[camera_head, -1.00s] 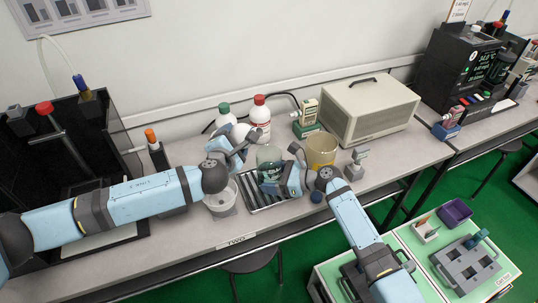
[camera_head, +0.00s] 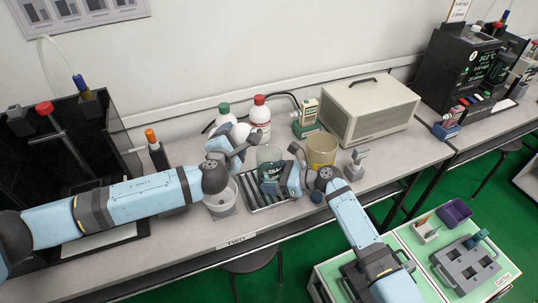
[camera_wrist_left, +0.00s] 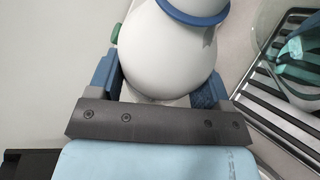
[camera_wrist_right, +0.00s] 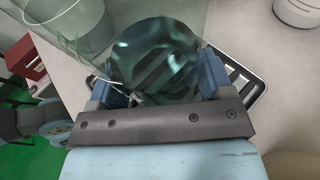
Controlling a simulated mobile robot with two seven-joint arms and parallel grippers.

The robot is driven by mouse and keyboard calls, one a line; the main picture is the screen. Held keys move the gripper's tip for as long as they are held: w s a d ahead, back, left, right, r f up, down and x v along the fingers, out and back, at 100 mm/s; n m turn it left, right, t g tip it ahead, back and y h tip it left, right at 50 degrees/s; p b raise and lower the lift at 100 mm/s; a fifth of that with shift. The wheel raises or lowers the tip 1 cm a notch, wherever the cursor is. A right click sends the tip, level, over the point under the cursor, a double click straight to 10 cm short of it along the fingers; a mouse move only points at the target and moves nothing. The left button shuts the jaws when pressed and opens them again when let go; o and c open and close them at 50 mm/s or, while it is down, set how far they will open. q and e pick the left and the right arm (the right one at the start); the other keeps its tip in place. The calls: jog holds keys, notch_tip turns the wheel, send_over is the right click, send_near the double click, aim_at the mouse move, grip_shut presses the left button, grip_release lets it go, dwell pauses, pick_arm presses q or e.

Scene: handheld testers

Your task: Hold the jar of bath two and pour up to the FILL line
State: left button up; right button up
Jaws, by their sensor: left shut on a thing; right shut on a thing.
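A clear glass jar (camera_head: 269,155) with a greenish tint stands over the slatted tray. My right gripper (camera_head: 283,181) is shut on it from the front right. In the right wrist view the glass jar (camera_wrist_right: 157,55) fills the space between the fingers (camera_wrist_right: 158,88). My left gripper (camera_head: 236,150) is shut on a white rounded vessel (camera_head: 240,132) left of the jar. The left wrist view shows this white vessel (camera_wrist_left: 170,50), with a blue ring, between the fingers (camera_wrist_left: 157,88). The FILL line and any liquid level cannot be made out.
The slatted tray (camera_head: 252,198) lies under the jar. A translucent beaker (camera_head: 221,200) stands left of it and a yellow beaker (camera_head: 321,150) right. A red-capped bottle (camera_head: 260,117) and green-capped bottle (camera_head: 224,112) are behind. A beige case (camera_head: 370,108) fills the back right.

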aim_at(244, 131)
pick_arm(q)
jog(key=shift+w+a+r+m+t, duration=0.15)
jog(key=shift+r+m+t, duration=0.2)
jog(key=shift+m, duration=0.35)
jog(key=shift+w+a+r+m+t, duration=0.15)
jog(key=shift+r+m+t, duration=0.1)
jog(key=shift+r+m, duration=0.35)
dwell(3.1)
jog(key=n, duration=0.1)
jog(key=f, duration=0.1)
jog(key=n+g, duration=0.1)
jog(key=shift+s+d+f+n, duration=0.25)
jog(key=shift+d+f+n, duration=0.05)
jog(key=shift+f, duration=0.1)
